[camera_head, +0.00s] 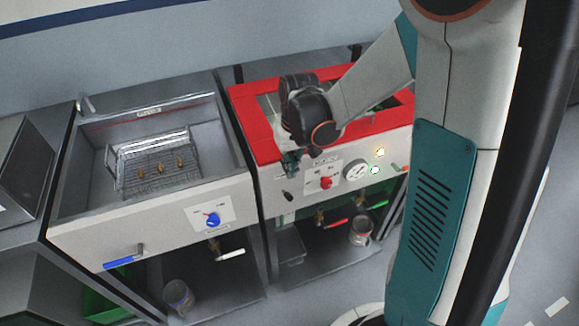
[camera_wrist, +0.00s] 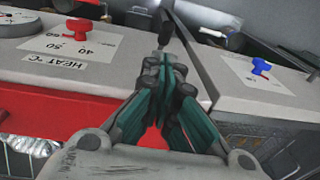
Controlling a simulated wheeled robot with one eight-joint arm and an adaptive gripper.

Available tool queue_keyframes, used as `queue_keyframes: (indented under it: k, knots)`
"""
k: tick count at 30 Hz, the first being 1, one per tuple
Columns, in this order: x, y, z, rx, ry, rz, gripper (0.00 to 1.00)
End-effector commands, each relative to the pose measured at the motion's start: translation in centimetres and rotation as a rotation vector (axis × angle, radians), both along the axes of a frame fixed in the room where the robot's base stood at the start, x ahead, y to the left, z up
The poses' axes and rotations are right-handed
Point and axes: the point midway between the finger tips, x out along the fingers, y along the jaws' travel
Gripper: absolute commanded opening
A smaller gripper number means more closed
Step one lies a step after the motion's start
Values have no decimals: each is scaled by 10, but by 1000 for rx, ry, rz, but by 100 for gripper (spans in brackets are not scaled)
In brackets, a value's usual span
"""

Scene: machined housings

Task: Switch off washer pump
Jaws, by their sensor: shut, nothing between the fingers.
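The red-rimmed washer (camera_head: 245,125) stands at the centre right in the head view. My gripper (camera_head: 290,168) is shut and empty, just above the dark lever at the panel's left end. In the wrist view my gripper (camera_wrist: 166,72) points over the panel edge, with the red knob (camera_wrist: 84,28) at the left. A dark piece shows just beyond the fingertips; I cannot tell whether they touch it.
The left basin (camera_head: 150,215) holds a wire basket (camera_head: 155,165) and has a blue knob (camera_head: 212,219). A blue-handled lever (camera_head: 120,263) sticks out low on its front. Cans and pipe valves sit on the shelves below. Grey floor lies in front.

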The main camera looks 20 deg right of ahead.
Motion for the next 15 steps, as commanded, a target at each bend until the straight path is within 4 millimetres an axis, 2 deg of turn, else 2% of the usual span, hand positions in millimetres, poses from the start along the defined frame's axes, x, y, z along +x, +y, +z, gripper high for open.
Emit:
queue_keyframes:
  k: [1,6,10,15]
  knots:
    - [1,1,-14,0,0,0,0]
    - [3,3,-42,0,0,0,0]
    - [3,4,-58,0,0,0,0]
    - [4,4,-67,0,0,0,0]
